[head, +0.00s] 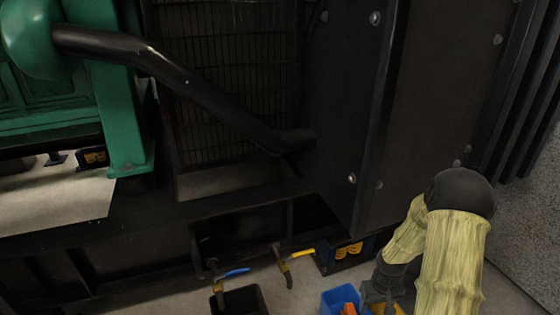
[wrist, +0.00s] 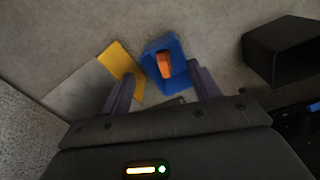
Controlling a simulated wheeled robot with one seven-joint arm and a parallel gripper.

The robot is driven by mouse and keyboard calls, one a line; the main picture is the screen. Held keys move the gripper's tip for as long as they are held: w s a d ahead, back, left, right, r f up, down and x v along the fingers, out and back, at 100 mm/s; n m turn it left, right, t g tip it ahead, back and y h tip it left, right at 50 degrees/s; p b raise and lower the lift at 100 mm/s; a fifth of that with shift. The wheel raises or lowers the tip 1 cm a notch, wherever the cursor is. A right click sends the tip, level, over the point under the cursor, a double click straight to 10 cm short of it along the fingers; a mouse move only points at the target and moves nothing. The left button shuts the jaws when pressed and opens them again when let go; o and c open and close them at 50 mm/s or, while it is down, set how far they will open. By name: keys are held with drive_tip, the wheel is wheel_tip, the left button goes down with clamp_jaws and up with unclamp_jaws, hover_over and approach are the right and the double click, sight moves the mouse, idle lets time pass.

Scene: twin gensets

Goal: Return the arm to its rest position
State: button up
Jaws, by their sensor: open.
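My arm, in a pale yellow sleeve with a dark elbow, reaches down at the lower right of the head view. My gripper (wrist: 160,92) shows in the wrist view with its two fingers wide apart and nothing between them that it holds. It points down toward the floor. A blue bin (wrist: 153,50) with an orange object (wrist: 164,66) in it lies beyond the fingertips. In the head view the blue bin (head: 329,299) and the orange object (head: 348,308) are at the bottom edge, beside my forearm. The fingertips are hidden in the head view.
The dark genset (head: 330,110) fills the head view, close to my arm. Valves with a blue handle (head: 235,272) and a yellow handle (head: 301,254) stick out at its base. A black bin (head: 250,301) stands below them. A yellow flat piece (wrist: 121,66) lies beside the blue bin.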

drive_tip(key=s+a+r+t+p, duration=0.15)
drive_tip(key=s+a+r, duration=0.25)
drive_tip(key=r, duration=0.5)
drive_tip(key=s+a+r+m+p, duration=0.1)
drive_tip(key=s+a+r+p, duration=0.3)
drive_tip(key=r, duration=0.6)
drive_tip(key=s+a+r+t+p, duration=0.1)
drive_tip(key=s+a+r, duration=0.35)
drive_tip(key=r, duration=0.45)
drive_tip(key=w+p+v, duration=0.2)
drive_tip(key=p+v, duration=1)
drive_tip(key=w+r+p+v, duration=0.1)
drive_tip(key=w+p+v, duration=0.2)
drive_tip(key=p+v, duration=0.9)
drive_tip(key=w+p+v, duration=0.3)
drive_tip(key=p+v, duration=0.9)
drive_tip(key=p, duration=0.1)
drive_tip(key=shift+d+r+p, duration=0.15)
drive_tip(key=shift+r+p, duration=0.15)
drive_tip(key=shift+r, duration=0.25)
drive_tip(key=shift+w, duration=0.15)
